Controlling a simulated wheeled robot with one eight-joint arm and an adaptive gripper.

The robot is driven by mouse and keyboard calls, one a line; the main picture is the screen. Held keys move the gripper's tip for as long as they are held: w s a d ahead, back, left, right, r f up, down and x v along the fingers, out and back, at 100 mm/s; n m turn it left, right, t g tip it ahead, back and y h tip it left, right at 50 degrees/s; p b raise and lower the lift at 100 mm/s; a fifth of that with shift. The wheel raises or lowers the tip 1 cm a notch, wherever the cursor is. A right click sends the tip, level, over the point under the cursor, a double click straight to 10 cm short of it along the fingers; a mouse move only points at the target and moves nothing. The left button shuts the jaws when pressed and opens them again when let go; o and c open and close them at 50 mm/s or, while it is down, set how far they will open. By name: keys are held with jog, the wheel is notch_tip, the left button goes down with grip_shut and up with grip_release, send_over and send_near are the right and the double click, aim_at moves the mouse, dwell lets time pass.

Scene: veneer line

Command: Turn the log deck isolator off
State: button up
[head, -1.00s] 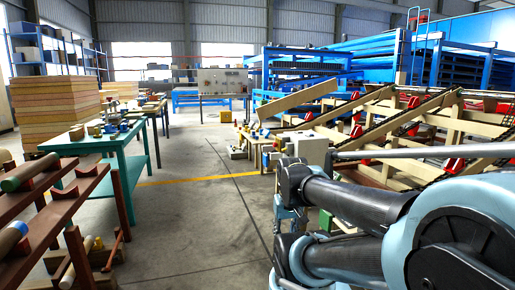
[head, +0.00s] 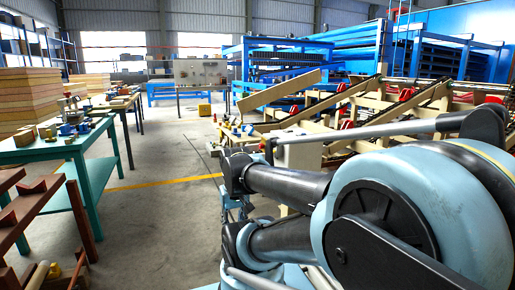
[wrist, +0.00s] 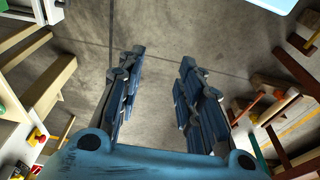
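In the wrist view, my gripper (wrist: 161,57) is open and empty. Its two blue fingers are spread apart over bare concrete floor. A red knob on a yellow plate (wrist: 37,136) sits on a pale box at the left edge of the wrist view, to the left of my gripper. I cannot tell for certain whether it is the log deck isolator, or how it is turned. In the head view, a cream box (head: 299,152) stands by the log deck (head: 400,112), partly hidden by my arm. My gripper's fingers cannot be made out there.
A teal table (head: 72,147) with small parts stands at the left. A brown rack (head: 35,215) is at the near left. A grey panel (head: 200,72) stands at the back. Open floor (head: 165,215) with a yellow line lies in the middle.

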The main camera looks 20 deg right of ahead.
jog(key=shift+w+d, duration=0.35)
jog(key=shift+w, duration=0.05)
